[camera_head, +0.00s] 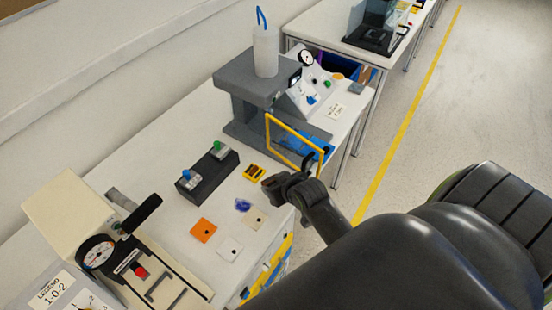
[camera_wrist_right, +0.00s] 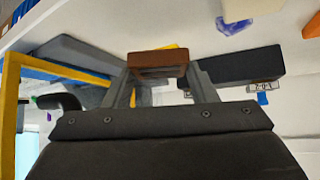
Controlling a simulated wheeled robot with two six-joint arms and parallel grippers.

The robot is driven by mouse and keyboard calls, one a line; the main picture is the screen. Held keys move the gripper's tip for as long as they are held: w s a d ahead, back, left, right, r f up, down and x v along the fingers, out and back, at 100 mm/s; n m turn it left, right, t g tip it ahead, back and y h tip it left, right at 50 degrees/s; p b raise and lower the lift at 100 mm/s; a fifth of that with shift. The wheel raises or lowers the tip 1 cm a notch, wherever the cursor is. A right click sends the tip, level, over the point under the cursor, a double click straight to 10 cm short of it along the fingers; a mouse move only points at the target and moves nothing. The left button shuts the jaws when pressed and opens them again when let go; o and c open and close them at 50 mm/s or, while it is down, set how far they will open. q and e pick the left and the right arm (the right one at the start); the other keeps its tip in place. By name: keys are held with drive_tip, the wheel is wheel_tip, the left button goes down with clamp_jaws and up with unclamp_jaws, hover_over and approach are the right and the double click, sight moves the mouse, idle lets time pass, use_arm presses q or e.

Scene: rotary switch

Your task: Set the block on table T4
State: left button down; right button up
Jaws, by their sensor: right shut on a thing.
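My right gripper (camera_head: 281,185) is above the near-right edge of the white table (camera_head: 176,122), beside a yellow-and-black piece. In the right wrist view the gripper (camera_wrist_right: 159,78) is shut on a brown block (camera_wrist_right: 157,62), which sits between the two grey fingers. In the head view the fingers and the block are small and dark and hard to tell apart. I cannot read a T4 mark on any table. A second white table (camera_head: 310,20) stands farther back. My left gripper is not in view.
A yellow frame (camera_head: 268,131) stands upright close to my right gripper, by a grey press. A black switch box (camera_head: 207,175), an orange tile (camera_head: 203,230), a white tile (camera_head: 230,249) and a blue-purple piece (camera_head: 243,205) lie on the table. A gauge device (camera_head: 99,253) stands lower left.

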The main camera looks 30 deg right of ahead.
drive_tip(key=shift+f, duration=2.45)
drive_tip(key=shift+f, duration=0.1)
drive_tip(key=o, duration=1)
drive_tip(key=shift+r, duration=0.2)
drive_tip(key=shift+s+r, duration=0.1)
drive_tip(key=shift+s, duration=0.15)
drive_tip(key=v, duration=1.1)
drive_tip(key=shift+s+r, duration=0.1)
drive_tip(key=shift+r, duration=0.1)
